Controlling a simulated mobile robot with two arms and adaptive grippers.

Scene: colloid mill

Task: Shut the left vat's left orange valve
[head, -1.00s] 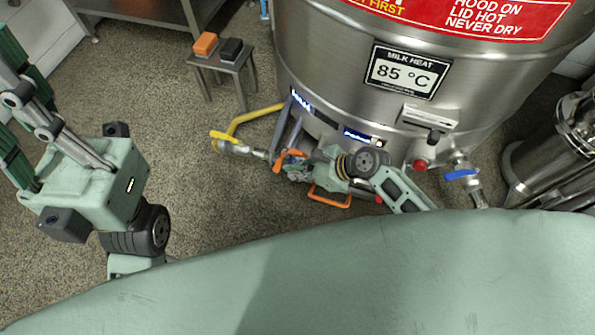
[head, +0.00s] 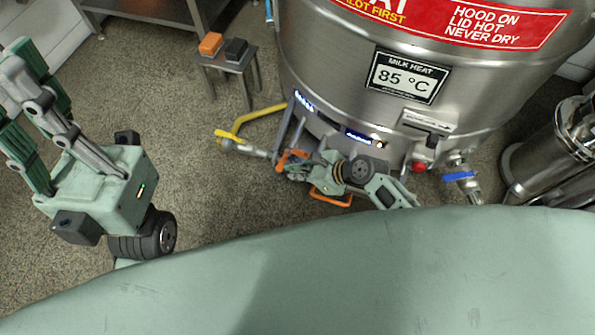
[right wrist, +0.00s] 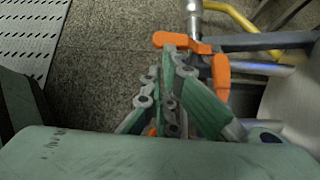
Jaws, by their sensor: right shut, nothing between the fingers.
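The left vat (head: 400,110) is the big steel vessel marked "85 °C". Low at its left side is an orange valve handle (head: 290,158), which also shows in the right wrist view (right wrist: 182,41); an orange part turns down beside it (right wrist: 220,76). My right gripper (head: 294,167) is right at this handle, its fingers shut and empty. In the right wrist view the fingertips (right wrist: 169,52) lie against or just in front of the orange handle; contact is unclear. My left gripper (head: 22,85) is at the far left, fingers apart, away from the vat.
A yellow-handled valve (head: 228,136) and yellow pipe (head: 262,114) lie left of the handle. An orange loop (head: 331,198) is below my right gripper. A blue valve handle (head: 459,176) is at the vat's right. A small stool (head: 231,66) stands behind on open floor.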

